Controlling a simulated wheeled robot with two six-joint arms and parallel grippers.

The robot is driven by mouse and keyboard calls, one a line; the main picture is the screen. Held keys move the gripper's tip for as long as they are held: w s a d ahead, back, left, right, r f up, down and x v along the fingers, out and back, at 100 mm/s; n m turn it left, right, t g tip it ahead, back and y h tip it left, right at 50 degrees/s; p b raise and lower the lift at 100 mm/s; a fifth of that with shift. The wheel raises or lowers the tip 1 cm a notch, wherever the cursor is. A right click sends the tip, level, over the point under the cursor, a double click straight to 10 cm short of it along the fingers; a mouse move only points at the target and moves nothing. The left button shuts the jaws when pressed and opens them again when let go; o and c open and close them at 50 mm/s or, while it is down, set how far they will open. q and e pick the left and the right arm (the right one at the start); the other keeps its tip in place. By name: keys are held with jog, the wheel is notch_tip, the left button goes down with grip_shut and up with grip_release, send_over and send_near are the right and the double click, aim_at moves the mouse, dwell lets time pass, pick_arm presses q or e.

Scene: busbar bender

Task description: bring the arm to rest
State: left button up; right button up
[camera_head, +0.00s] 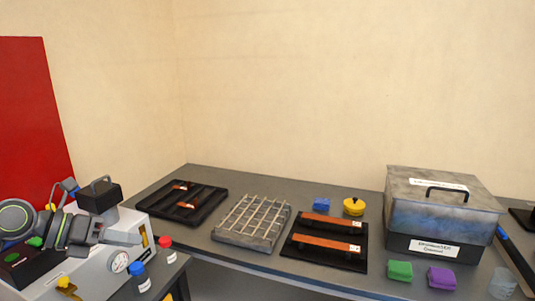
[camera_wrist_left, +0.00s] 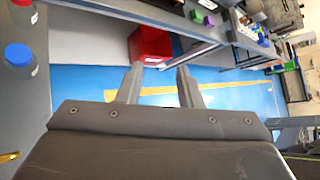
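My left gripper (camera_head: 84,234) is at the far left of the head view, in front of the grey bending machine (camera_head: 125,238). My right gripper is not in view.
A red-capped bottle (camera_head: 166,248) and a blue-capped bottle (camera_head: 140,278) stand beside the machine. The bench (camera_head: 190,224) carries a black tray (camera_head: 160,199), a wire rack (camera_head: 252,220), a black board with copper bars (camera_head: 326,240), coloured blocks and a grey lidded box (camera_head: 440,210).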

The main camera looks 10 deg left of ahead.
pick_arm(q)
jog(key=d+f+n+t+h, duration=0.1)
jog(key=d+n+t+h, duration=0.25)
jog(key=n+t, duration=0.4)
jog(key=s+a+f+n+y, duration=0.35)
jog(key=f+n+y, duration=0.5)
jog(key=n, duration=0.35)
jog(key=s+a+f+n+y, duration=0.35)
jog(key=f+n+y, duration=0.5)
jog(key=n, duration=0.45)
jog(key=s+d+f+n+g+h, duration=0.1)
jog(key=s+d+f+n+g, duration=0.2)
jog(key=s, duration=0.4)
jog(key=s+d+f+n+g+h, duration=0.1)
jog(key=s+d+f+g, duration=0.3)
jog(key=s+f+g, duration=0.15)
jog(key=s+d+f+n+g+h, duration=0.1)
jog(key=s+d+f+n+g, duration=0.15)
jog(key=s+f, duration=0.4)
notch_tip(320, 180, down, 23)
jog(key=s+a+g, duration=0.1)
jog(key=g, duration=0.1)
jog(key=s+d+f+g, duration=0.1)
jog(key=s+f, duration=1.4)
jog(key=shift+d+f+m, duration=0.15)
jog(key=shift+f+m, duration=0.15)
jog(key=shift+f, duration=0.05)
